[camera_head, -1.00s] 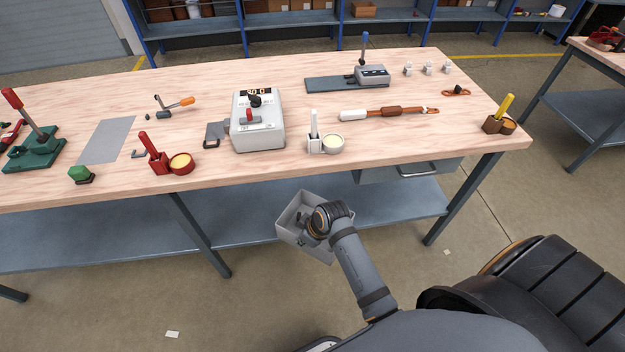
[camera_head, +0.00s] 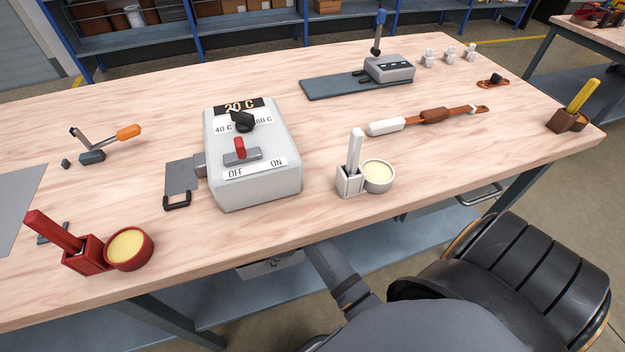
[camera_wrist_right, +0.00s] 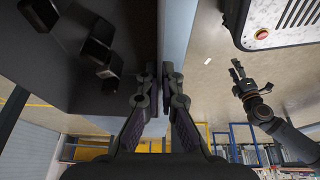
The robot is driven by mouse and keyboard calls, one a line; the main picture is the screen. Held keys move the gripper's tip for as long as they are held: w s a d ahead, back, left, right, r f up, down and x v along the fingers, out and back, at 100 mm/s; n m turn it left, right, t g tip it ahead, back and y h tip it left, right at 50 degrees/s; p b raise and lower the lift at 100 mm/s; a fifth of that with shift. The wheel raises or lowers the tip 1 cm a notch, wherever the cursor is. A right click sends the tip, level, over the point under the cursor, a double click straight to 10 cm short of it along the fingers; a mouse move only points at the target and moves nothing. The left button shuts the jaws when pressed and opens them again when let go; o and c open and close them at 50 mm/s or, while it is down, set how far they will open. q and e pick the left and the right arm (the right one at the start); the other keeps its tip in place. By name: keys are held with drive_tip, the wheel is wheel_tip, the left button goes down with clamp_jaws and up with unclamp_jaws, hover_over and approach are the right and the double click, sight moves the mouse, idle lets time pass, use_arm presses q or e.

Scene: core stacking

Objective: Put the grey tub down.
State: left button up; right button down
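The grey tub (camera_head: 285,261) shows only in part in the head view, just below the front edge of the workbench, which hides the rest. In the right wrist view its wall (camera_wrist_right: 176,35) stands between the fingers of my right gripper (camera_wrist_right: 163,95), which is shut on it. Dark blocks (camera_wrist_right: 97,45) lie inside the tub on the left of that view. The workbench hides my right gripper in the head view; only the forearm shows. My left gripper (camera_wrist_right: 238,70) hangs apart from the tub in the right wrist view, too small to tell its state.
The workbench (camera_head: 330,225) carries a grey temperature box (camera_head: 250,165), a white holder with cup (camera_head: 362,175) and a red holder with cup (camera_head: 95,248) near its front edge. A lower shelf (camera_head: 375,258) runs below. Some bench top between the items is bare.

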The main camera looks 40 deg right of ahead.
drive_tip(key=shift+w, duration=0.35)
use_arm(q)
drive_tip(key=shift+w, duration=0.35)
use_arm(e)
drive_tip(key=shift+r, duration=0.1)
drive_tip(key=shift+s, duration=0.1)
wheel_tip(320, 180, down, 6)
drive_tip(key=shift+r+b, duration=0.15)
drive_tip(key=shift+b, duration=0.85)
drive_tip(key=shift+f, duration=0.3)
wheel_tip(320, 180, down, 3)
drive_tip(key=shift+f+b, duration=0.2)
drive_tip(key=shift+b, duration=0.55)
use_arm(q)
drive_tip(key=w+d+r, duration=0.1)
drive_tip(key=w+r, duration=0.4)
drive_tip(key=shift+w+d, duration=0.25)
drive_tip(key=shift+d, duration=0.05)
use_arm(e)
drive_tip(key=shift+f, duration=0.25)
